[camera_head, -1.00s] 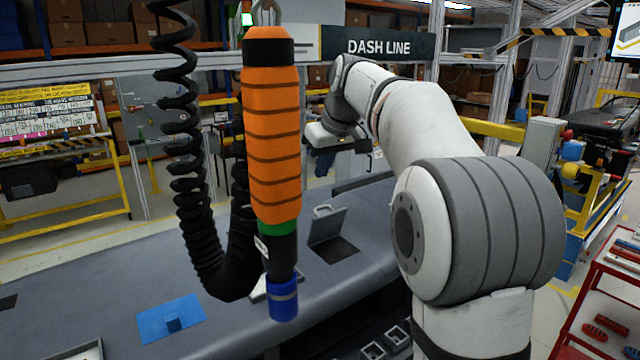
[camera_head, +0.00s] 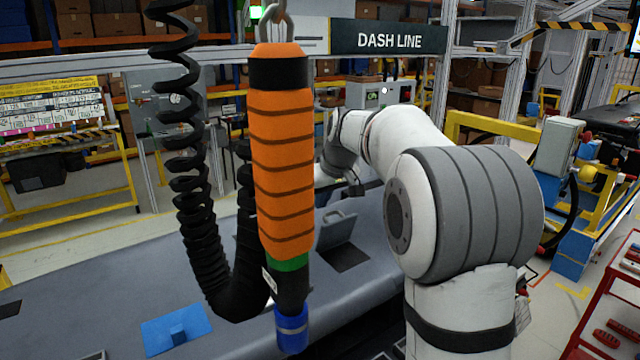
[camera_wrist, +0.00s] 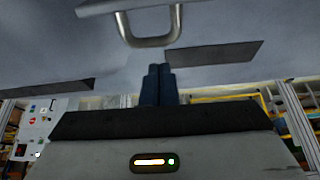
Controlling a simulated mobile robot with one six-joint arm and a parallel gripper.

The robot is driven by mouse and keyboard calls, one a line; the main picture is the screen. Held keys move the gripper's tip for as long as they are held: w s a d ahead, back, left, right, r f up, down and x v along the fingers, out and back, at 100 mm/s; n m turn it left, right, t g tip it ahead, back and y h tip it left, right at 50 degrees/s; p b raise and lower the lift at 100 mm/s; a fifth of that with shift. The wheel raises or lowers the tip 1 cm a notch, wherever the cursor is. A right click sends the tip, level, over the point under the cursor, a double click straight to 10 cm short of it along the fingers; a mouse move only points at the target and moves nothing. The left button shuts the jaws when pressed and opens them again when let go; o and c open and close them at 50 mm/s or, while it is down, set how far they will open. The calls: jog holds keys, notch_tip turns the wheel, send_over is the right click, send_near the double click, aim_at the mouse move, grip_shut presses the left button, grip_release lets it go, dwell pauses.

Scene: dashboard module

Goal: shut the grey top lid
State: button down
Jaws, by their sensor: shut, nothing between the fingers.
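The grey top lid (camera_head: 337,231) stands raised and tilted on the grey dashboard module (camera_head: 235,335), with a loop handle at its upper edge. A dark rectangular opening (camera_head: 346,259) lies beside its foot. In the wrist view the lid's edge (camera_wrist: 97,8) and its metal handle (camera_wrist: 148,38) are at the top. My gripper (camera_wrist: 157,70) is shut and empty, its dark fingertips pointing toward the handle with a visible gap in the picture. In the head view my arm reaches behind the lid; the fingers cannot be made out there.
An orange hanging tool (camera_head: 283,165) with a black coiled hose (camera_head: 185,150) hangs in front of the module and hides part of it. A blue lid with a tab (camera_head: 177,331) lies on the module at left. A red cart (camera_head: 600,320) stands at right.

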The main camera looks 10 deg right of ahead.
jog(key=shift+s+d+f, duration=0.1)
jog(key=shift+s+d, duration=0.1)
jog(key=shift+s, duration=0.25)
jog(key=shift+s+d, duration=0.15)
jog(key=shift+s, duration=0.3)
jog(key=shift+s, duration=0.1)
